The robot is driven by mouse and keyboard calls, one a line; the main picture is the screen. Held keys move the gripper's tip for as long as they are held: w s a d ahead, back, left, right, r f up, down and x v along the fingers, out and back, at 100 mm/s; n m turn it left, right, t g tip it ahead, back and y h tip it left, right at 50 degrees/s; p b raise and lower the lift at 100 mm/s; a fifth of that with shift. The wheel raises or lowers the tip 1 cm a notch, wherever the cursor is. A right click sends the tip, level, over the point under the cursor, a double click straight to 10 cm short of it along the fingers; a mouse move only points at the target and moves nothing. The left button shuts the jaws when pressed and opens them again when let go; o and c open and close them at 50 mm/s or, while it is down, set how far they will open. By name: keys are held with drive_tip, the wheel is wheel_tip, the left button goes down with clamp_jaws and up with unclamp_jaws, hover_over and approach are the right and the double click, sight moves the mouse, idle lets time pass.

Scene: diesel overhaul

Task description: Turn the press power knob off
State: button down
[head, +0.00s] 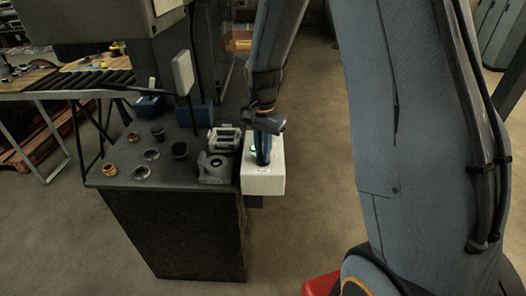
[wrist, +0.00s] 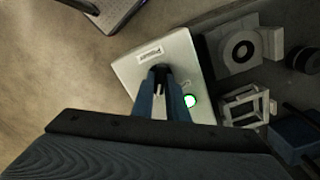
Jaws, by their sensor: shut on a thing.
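The press control box (head: 263,182) is a white box at the right edge of the dark workbench. It also shows in the wrist view (wrist: 135,70), with a small label (wrist: 150,53) and a lit green light (wrist: 190,101) on its face. The dark power knob (wrist: 160,71) sits on that face, between my fingertips and partly hidden by them. My gripper (head: 262,160) reaches down onto the box from above. In the wrist view its two blue fingers (wrist: 161,84) are shut on the knob. I cannot tell which way the knob points.
Grey metal fixtures (head: 217,168) stand just left of the box on the workbench (head: 125,183). Several dark and brass-coloured rings and cups lie farther left. A roller conveyor (head: 75,80) is at the back left.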

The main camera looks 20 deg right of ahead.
drive_tip(key=n, duration=0.4)
drive_tip(key=shift+n+p, duration=0.3)
drive_tip(key=shift+p, duration=0.1)
drive_tip(key=n, duration=0.3)
drive_tip(key=shift+n, duration=0.3)
drive_tip(key=n+p, duration=0.1)
drive_tip(key=n, duration=0.2)
drive_tip(key=shift+n, duration=0.3)
drive_tip(key=shift+w+n, duration=0.1)
drive_tip(key=shift+n, duration=1.6)
drive_tip(key=shift+r, duration=0.1)
drive_tip(key=c, duration=1.7)
unclamp_jaws()
drive_tip(key=shift+c, duration=0.2)
